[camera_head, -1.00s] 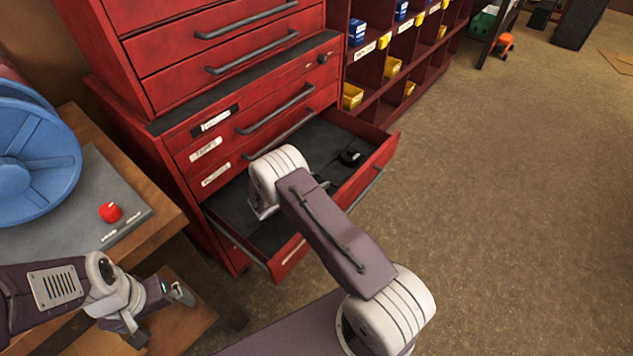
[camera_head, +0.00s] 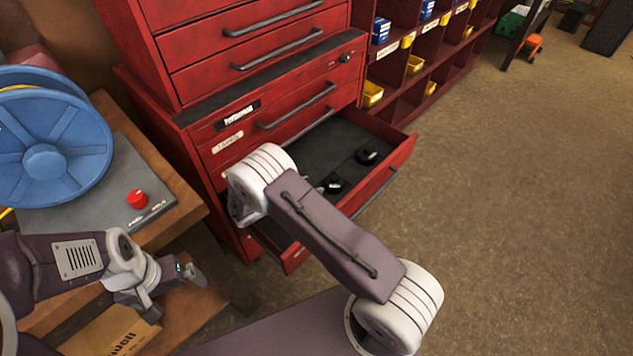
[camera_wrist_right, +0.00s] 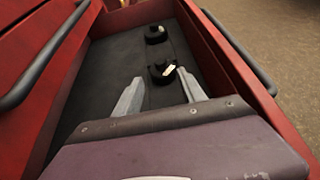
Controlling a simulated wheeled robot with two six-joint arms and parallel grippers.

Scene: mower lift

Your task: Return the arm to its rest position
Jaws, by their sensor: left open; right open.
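My right arm (camera_head: 335,235) reaches toward the open red drawer (camera_head: 405,150) of the tool cabinet. Its gripper is hidden behind the arm in the head view. In the right wrist view my right gripper (camera_wrist_right: 162,95) is open and empty, over the dark drawer floor. Two black round things lie in the drawer: a near one (camera_head: 334,185) and a far one (camera_head: 368,156). In the right wrist view the near one (camera_wrist_right: 162,72), with a pale label, lies just beyond the fingertips, and the far one (camera_wrist_right: 155,35) behind it. My left gripper (camera_head: 192,273) is open at lower left.
A blue spool (camera_head: 45,155) and a grey panel with a red knob (camera_head: 138,199) are on the wooden bench at left. A cardboard box (camera_head: 110,335) sits low at left. Red shelving with bins (camera_head: 372,94) stands beyond the cabinet.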

